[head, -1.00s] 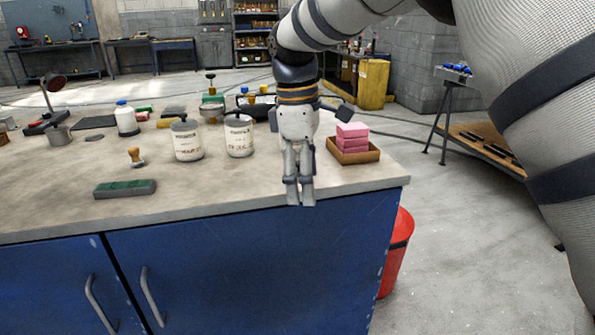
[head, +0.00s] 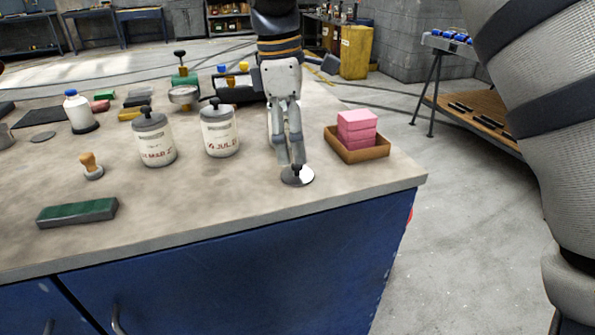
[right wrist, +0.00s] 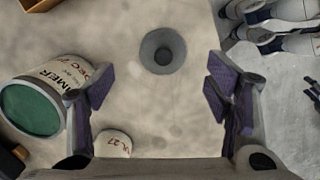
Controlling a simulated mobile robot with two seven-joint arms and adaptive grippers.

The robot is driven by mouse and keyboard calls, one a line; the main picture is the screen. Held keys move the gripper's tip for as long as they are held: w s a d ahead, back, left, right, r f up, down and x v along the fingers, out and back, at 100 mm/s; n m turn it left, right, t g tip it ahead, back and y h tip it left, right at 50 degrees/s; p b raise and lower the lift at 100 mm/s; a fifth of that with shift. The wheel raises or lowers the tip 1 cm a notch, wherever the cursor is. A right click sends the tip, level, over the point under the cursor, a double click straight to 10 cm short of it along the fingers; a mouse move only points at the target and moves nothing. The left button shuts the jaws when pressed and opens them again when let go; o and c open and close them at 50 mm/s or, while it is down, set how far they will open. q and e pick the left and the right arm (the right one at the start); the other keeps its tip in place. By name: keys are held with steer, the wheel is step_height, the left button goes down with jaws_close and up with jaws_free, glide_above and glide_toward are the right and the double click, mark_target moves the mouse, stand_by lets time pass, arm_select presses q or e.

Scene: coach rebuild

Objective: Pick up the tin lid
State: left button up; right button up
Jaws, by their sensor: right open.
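The tin lid (head: 305,177), a grey metal disc with a dark knob, lies on the bench top near its front edge. It also shows in the right wrist view (right wrist: 163,50), knob facing the camera. My right gripper (head: 291,160) points down right over the lid in the head view. In the right wrist view my right gripper (right wrist: 160,88) is open and empty; the lid lies beyond the fingertips, between their lines, untouched. An open tin with green contents (right wrist: 31,108) stands beside the left finger; in the head view it is mostly hidden behind my gripper. My left gripper is out of view.
Two lidded tins (head: 155,145) (head: 220,137) stand left of my gripper. A brown tray (head: 361,153) with pink blocks (head: 357,126) is close on the right. A green-topped block (head: 77,212) and a wooden-handled stamp (head: 91,165) lie left. The bench front between is clear.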

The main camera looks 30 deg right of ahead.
mark_target(297, 170)
steer(key=f, duration=0.5)
steer(key=shift+s, duration=0.3)
steer(key=c, duration=1.4)
